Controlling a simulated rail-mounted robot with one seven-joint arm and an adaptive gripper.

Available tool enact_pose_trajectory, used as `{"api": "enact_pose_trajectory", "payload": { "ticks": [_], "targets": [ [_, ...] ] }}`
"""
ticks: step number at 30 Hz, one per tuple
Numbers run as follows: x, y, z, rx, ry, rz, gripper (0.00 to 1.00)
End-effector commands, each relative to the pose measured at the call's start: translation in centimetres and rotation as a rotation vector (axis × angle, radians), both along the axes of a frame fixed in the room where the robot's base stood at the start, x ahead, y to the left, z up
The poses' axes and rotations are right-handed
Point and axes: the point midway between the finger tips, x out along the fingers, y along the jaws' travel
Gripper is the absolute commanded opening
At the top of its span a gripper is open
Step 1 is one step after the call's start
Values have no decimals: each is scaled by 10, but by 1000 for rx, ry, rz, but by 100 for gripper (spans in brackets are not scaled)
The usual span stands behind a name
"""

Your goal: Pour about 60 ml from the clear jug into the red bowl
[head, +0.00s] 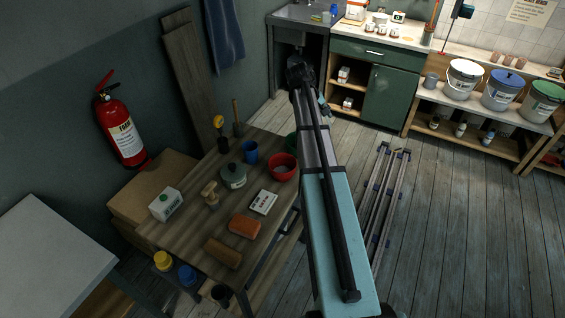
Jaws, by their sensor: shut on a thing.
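The red bowl (283,174) stands upright near the right edge of the wooden table in the head view, just left of my arm. Its inside looks paler at the bottom; I cannot tell whether that is liquid. My arm stretches from the bottom of the view up toward the sink and covers what lies behind it. The clear jug is not visible either.
On the wooden table (190,232), a blue mug (250,152), a lidded pot (232,178) and a partly hidden green bowl (290,143) stand near the red bowl. A white box (263,202) and brown blocks (243,225) lie in front.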

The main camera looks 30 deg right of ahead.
Motion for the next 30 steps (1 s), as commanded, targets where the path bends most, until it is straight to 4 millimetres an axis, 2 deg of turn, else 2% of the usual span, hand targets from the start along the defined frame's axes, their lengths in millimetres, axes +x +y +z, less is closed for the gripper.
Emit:
{"api": "enact_pose_trajectory", "payload": {
  "ticks": [3,12,19,30],
  "targets": [
    [3,-17,-3,95,3,-3,0],
    [4,-42,-14,324,13,0,0],
    [3,-50,-15,423,18,3,0],
    [2,-50,-15,445,20,6,0]
  ]
}}
